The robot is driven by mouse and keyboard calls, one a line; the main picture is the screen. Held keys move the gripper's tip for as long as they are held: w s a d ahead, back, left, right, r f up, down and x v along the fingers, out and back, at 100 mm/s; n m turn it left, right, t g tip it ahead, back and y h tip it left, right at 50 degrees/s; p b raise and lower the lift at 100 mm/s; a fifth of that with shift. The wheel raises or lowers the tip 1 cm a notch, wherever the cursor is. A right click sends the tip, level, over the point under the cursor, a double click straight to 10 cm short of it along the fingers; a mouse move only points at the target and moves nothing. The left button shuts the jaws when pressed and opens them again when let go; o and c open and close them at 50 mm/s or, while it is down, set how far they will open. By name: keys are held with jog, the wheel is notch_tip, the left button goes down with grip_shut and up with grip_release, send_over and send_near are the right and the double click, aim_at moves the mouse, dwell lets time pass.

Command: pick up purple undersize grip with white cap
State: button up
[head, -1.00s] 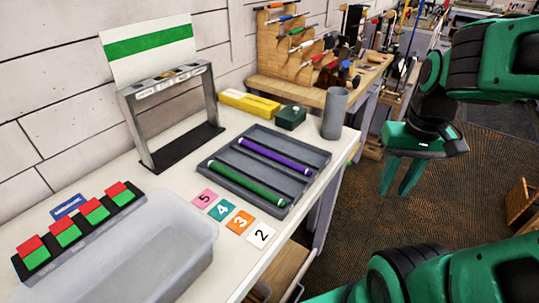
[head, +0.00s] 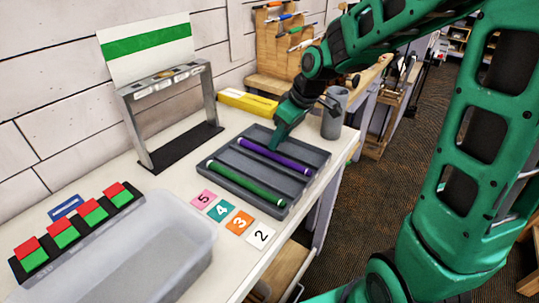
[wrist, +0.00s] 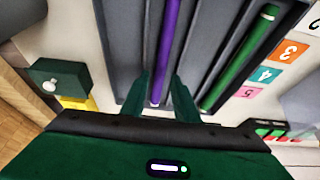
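The purple grip (head: 283,159) lies in a slot of the grey tray (head: 317,154), with a small white end at right in the head view. In the wrist view the purple grip (wrist: 166,45) runs away from me, its near white-tipped end between my fingers. My gripper (head: 276,141) is open and empty over the tray's far side. Its two fingers (wrist: 158,97) stand on either side of the purple grip's near end in the wrist view. Whether they touch it, I cannot tell. A green grip (head: 245,184) lies in a neighbouring slot.
Numbered cards (head: 239,222) lie in front of the tray. A clear bin (head: 160,245) and a row of red and green blocks (head: 80,223) stand at left. A grey cup (head: 333,118), yellow box (head: 248,102) and dark green box (wrist: 58,82) stand near the tray. A metal stand (head: 212,100) is behind.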

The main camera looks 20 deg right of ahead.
aim_at(272, 156)
jog(key=shift+x, duration=3)
jog(key=shift+a, duration=0.1)
jog(key=shift+r, duration=0.1)
grip_shut()
